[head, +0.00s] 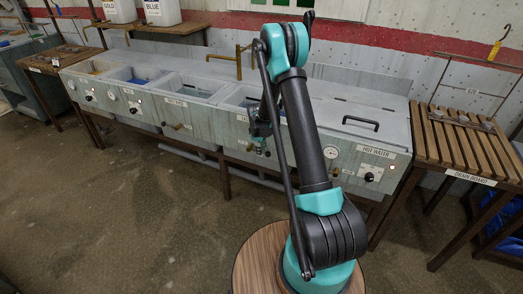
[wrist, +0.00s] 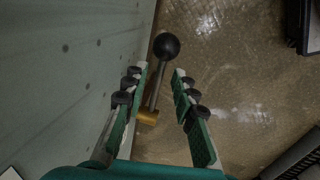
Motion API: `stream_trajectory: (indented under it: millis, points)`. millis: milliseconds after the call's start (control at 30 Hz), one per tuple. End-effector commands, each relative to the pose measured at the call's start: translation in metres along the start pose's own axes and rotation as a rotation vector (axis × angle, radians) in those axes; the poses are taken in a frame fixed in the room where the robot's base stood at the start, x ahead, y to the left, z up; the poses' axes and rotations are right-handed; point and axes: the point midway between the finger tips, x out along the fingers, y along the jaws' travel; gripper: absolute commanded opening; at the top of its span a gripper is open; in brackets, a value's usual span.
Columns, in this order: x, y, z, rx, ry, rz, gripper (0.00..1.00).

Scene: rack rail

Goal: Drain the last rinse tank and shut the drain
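A row of grey tanks is set in a long bench in the head view. A drain lever with a black ball knob (wrist: 166,46) and a brass body (wrist: 148,117) shows between the fingers. I cannot tell whether a finger touches it. The drain outlet is hidden.
The hot water tank (head: 352,128) has a closed lid with a black handle. A slatted drain board (head: 462,140) stands at the right. A brass tap (head: 238,62) rises behind the basins. Pipes run under the bench. The floor (head: 130,210) in front is clear.

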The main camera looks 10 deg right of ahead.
Motion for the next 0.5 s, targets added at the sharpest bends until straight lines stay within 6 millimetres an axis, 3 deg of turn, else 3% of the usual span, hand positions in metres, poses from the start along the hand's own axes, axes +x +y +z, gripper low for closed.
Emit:
stream_trajectory:
  millis: [33,167,500]
  points:
    - [-0.0001,0.0000,0.0000,0.000,0.000,0.000,0.17]
    - [-0.0002,0.0000,0.0000,0.000,0.000,0.000,0.01]
    - [-0.0002,0.0000,-0.0001,0.000,0.000,0.000,0.00]
